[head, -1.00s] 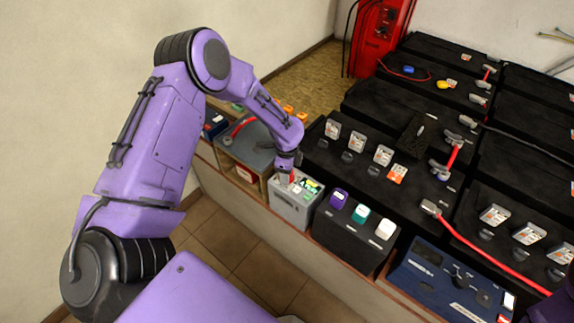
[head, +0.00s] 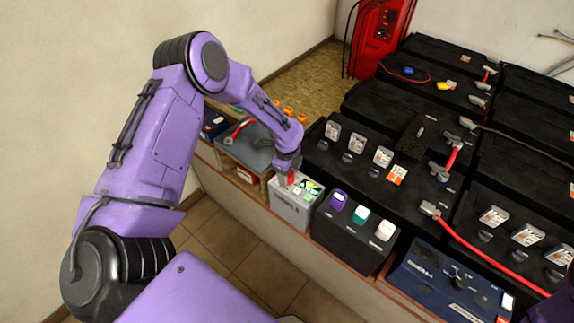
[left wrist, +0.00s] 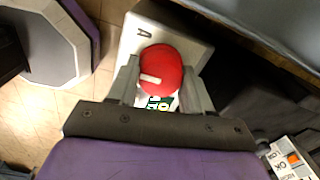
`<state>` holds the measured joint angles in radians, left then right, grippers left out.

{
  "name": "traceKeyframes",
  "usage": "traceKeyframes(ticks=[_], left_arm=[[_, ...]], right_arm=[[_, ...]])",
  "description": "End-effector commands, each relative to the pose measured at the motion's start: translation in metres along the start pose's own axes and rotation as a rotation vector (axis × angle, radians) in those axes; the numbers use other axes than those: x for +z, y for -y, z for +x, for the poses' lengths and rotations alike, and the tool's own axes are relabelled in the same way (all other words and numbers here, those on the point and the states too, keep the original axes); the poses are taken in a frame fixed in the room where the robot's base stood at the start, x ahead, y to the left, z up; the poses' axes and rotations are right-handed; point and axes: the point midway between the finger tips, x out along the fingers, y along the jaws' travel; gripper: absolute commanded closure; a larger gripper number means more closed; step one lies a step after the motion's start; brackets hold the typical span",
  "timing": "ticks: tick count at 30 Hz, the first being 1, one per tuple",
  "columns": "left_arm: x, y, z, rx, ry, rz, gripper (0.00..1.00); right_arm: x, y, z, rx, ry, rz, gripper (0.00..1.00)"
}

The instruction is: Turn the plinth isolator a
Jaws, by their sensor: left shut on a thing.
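The plinth isolator a is a light grey box (head: 291,214) with a red round knob, standing on the low ledge in the head view. In the left wrist view the red knob (left wrist: 162,68) carries a white pointer mark, and the white housing (left wrist: 143,33) bears a letter A. My left gripper (head: 288,177) is above the box in the head view. In the left wrist view its two fingers (left wrist: 160,88) are on either side of the knob, shut on it. Part of the knob is hidden by the gripper in the head view. My right gripper does not show.
A black box (head: 350,239) with purple, teal and white rockers stands right beside the isolator. A blue unit (head: 440,285) is farther right. Black battery blocks (head: 400,140) with red cables lie behind. A red cabinet (head: 380,38) stands at the back.

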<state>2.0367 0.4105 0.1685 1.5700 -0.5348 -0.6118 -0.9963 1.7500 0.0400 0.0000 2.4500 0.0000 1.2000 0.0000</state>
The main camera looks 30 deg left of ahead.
Motion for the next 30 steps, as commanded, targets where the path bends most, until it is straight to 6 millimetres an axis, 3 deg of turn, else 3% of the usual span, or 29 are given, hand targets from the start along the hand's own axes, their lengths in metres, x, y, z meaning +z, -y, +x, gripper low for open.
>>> traceKeyframes(ticks=[1,3,14,24,30], left_arm=[[0.000,0.000,0.000,-0.001,0.001,0.002,0.47],[0.000,0.000,0.000,-0.001,0.001,0.002,0.25],[0.000,0.001,-0.007,-0.003,0.000,0.001,0.25],[0.000,0.001,-0.082,-0.004,-0.001,0.001,0.25],[0.000,0.000,-0.104,-0.001,0.000,0.001,0.25]], right_arm=[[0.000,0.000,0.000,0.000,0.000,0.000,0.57],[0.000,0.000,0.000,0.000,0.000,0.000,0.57],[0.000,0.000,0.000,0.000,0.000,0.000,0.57],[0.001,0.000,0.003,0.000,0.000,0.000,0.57],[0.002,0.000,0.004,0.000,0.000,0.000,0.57]])
